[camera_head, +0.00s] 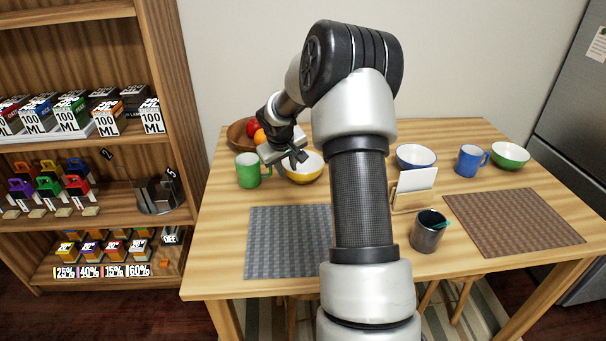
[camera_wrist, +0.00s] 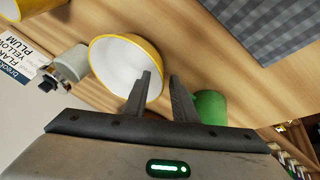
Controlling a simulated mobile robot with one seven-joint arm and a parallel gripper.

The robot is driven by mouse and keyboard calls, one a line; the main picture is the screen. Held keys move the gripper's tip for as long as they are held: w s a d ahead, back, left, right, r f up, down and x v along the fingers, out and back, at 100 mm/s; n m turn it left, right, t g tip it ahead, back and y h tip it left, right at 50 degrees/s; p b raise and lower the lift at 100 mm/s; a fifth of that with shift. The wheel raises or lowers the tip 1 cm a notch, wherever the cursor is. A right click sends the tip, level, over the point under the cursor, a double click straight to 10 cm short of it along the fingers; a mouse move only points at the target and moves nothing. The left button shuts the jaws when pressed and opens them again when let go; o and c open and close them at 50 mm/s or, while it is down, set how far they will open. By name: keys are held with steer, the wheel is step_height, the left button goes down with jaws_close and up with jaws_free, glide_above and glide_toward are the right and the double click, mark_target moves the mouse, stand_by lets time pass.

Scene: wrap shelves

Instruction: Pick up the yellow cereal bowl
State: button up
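The yellow cereal bowl (camera_head: 307,171), white inside, stands upright on the wooden table and is partly covered by my gripper (camera_head: 285,158). In the wrist view the bowl (camera_wrist: 118,62) lies beyond the fingertips. My gripper (camera_wrist: 160,78) is open and empty. One finger overlaps the bowl's inside in the picture, and the other shows just outside its rim. I cannot tell whether a finger touches the bowl.
A green mug (camera_head: 248,170) stands close left of the bowl and shows beside a finger (camera_wrist: 210,107). A fruit bowl (camera_head: 236,134) is behind it. A grey placemat (camera_head: 275,242) lies in front. A blue bowl (camera_head: 415,156) and blue mug (camera_head: 470,161) stand right.

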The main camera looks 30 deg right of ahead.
steer(key=shift+w+d+f, duration=0.1)
steer(key=shift+w+f, duration=0.05)
steer(key=shift+f, duration=0.05)
jaws_close()
steer(key=shift+r, duration=0.2)
